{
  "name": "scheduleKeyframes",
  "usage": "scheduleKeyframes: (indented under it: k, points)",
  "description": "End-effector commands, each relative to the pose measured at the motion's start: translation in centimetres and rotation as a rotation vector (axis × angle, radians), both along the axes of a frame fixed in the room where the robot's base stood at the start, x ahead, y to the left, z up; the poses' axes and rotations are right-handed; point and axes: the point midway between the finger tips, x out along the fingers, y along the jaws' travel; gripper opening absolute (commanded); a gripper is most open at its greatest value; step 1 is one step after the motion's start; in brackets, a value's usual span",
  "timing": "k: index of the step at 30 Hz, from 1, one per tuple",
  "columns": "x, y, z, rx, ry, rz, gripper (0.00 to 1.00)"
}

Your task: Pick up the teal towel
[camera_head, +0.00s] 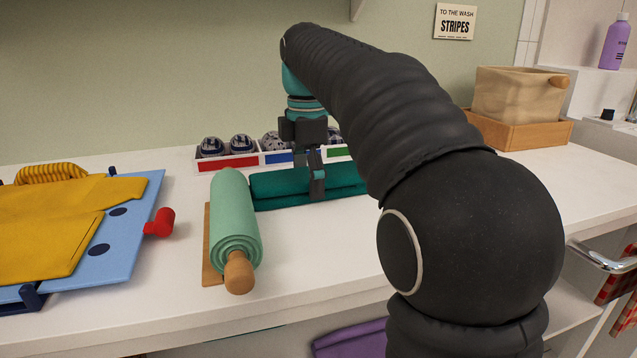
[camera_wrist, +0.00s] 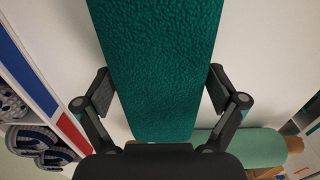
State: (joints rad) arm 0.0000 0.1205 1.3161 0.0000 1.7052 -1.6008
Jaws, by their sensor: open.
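The teal towel (camera_head: 280,187) is a dark teal folded bundle on the white shelf top, behind and right of a mint-green roll. In the wrist view the towel (camera_wrist: 160,65) runs up the middle of the picture with a rough fabric surface. My gripper (camera_head: 316,184) points down at the towel. In the wrist view my gripper (camera_wrist: 160,88) is open, with one finger on each side of the towel and pale surface showing beside it. I cannot tell whether the fingers touch it. My arm hides the towel's right end in the head view.
The mint roll (camera_head: 233,210) with a wooden handle lies close to the towel's left end. A blue board (camera_head: 140,215) with yellow cloth is left.

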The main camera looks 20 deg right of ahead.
Motion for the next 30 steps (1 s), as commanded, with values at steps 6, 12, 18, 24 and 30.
scheduleKeyframes:
  k: [6, 12, 18, 24, 30]
  points:
    - [0.0, 0.0, -0.39, 0.0, -0.001, 0.0, 0.95]
    - [0.01, 0.0, -0.45, 0.0, -0.001, 0.0, 0.95]
    - [0.0, 0.0, -0.45, 0.0, -0.001, 0.0, 0.75]
    - [0.01, 0.0, -0.46, 0.0, 0.0, 0.0, 0.64]
    - [0.01, 0.0, -0.47, 0.0, 0.0, 0.0, 0.65]
